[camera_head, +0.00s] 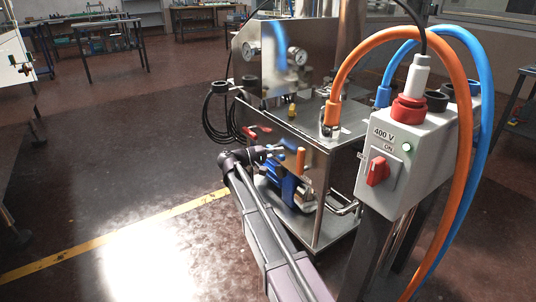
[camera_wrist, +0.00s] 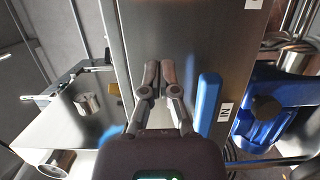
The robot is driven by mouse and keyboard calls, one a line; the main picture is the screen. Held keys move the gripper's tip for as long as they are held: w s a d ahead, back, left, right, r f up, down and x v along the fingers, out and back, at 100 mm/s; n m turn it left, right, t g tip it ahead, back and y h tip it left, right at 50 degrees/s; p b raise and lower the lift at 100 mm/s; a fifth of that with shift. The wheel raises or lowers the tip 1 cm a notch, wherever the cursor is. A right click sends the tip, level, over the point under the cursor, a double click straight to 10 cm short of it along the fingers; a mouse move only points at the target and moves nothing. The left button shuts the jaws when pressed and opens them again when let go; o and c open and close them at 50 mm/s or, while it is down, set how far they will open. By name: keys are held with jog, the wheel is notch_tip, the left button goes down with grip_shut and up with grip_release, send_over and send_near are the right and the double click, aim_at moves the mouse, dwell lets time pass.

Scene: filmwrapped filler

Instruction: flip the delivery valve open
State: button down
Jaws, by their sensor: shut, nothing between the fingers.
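My gripper (camera_wrist: 151,72) is shut and empty, its two dark fingertips close together in front of a steel panel (camera_wrist: 185,30) in the wrist view. In the head view my gripper (camera_head: 277,151) is at the front of the steel machine. An orange upright lever-like part (camera_head: 300,163) stands just right of it, above a blue pump-like body (camera_head: 290,190). The blue body (camera_wrist: 285,108) is at the right of the wrist view, near a label reading "IN" (camera_wrist: 225,112). A blue bar or reflection (camera_wrist: 207,102) lies right of my fingers. I cannot tell which part is the delivery valve.
A grey 400 V switch box (camera_head: 408,160) with a red knob (camera_head: 377,171) stands at the right. Orange (camera_head: 462,100) and blue (camera_head: 487,110) hoses arch over it. Black cable loops (camera_head: 216,115) hang at the machine's left. Floor to the left is clear.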

aim_at(301, 161)
jog(key=shift+s+d, duration=0.7)
jog(key=shift+d, duration=0.35)
jog(key=shift+s+d, duration=0.7)
jog(key=shift+d, duration=0.35)
jog(key=shift+d, duration=0.2)
